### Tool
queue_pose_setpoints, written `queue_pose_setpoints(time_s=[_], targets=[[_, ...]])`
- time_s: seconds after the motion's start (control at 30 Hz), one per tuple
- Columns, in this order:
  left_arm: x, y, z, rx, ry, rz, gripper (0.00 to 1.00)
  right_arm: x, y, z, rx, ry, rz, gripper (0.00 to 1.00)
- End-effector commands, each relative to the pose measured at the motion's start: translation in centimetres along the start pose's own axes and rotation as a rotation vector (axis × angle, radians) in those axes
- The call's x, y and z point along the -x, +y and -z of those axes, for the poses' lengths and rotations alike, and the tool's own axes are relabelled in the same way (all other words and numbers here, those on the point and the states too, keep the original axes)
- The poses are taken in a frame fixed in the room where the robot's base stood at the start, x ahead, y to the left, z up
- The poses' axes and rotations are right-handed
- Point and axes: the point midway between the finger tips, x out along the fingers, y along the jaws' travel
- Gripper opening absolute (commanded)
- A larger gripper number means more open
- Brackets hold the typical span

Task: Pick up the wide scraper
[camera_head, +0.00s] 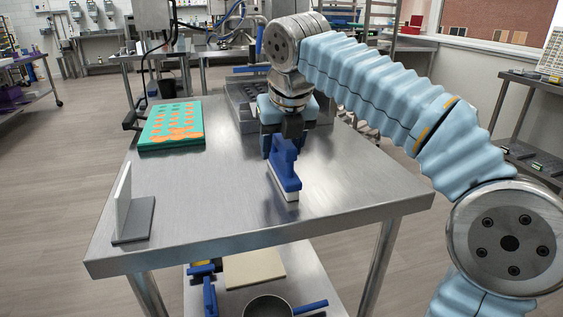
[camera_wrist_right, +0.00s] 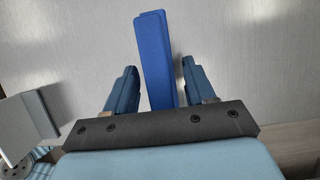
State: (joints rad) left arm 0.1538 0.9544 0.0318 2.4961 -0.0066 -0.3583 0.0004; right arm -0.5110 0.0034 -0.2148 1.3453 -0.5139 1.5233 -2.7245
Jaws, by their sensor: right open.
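The wide scraper (camera_head: 284,168) appears to be the blue-handled tool with a white lower edge on the steel table, near the table's middle front. My right gripper (camera_head: 284,136) is above it, pointing down, and covers its upper part in the head view. In the right wrist view, the blue handle (camera_wrist_right: 154,55) lies between the two open fingers of my right gripper (camera_wrist_right: 160,85). My left gripper is not in view.
A green mold with orange shapes (camera_head: 172,126) lies at the table's back left. A grey base with a white upright plate (camera_head: 133,220) stands at the front left. A metal tray (camera_head: 243,116) is behind my gripper. The lower shelf holds a pan (camera_head: 268,306) and a beige board (camera_head: 254,269).

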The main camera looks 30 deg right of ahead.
Motion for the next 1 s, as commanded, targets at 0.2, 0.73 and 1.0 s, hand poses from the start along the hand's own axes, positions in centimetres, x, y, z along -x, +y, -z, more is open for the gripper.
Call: queue_pose_setpoints(time_s=[0.2,0.73,1.0], targets=[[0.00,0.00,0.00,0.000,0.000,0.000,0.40,-0.02,-0.01,0.01,0.000,-0.001,0.000,0.54],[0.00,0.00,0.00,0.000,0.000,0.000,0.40,-0.01,0.00,0.00,0.000,-0.001,0.000,0.00],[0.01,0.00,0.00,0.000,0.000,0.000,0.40,0.03,0.00,-0.02,0.000,-0.002,-0.001,0.00]])
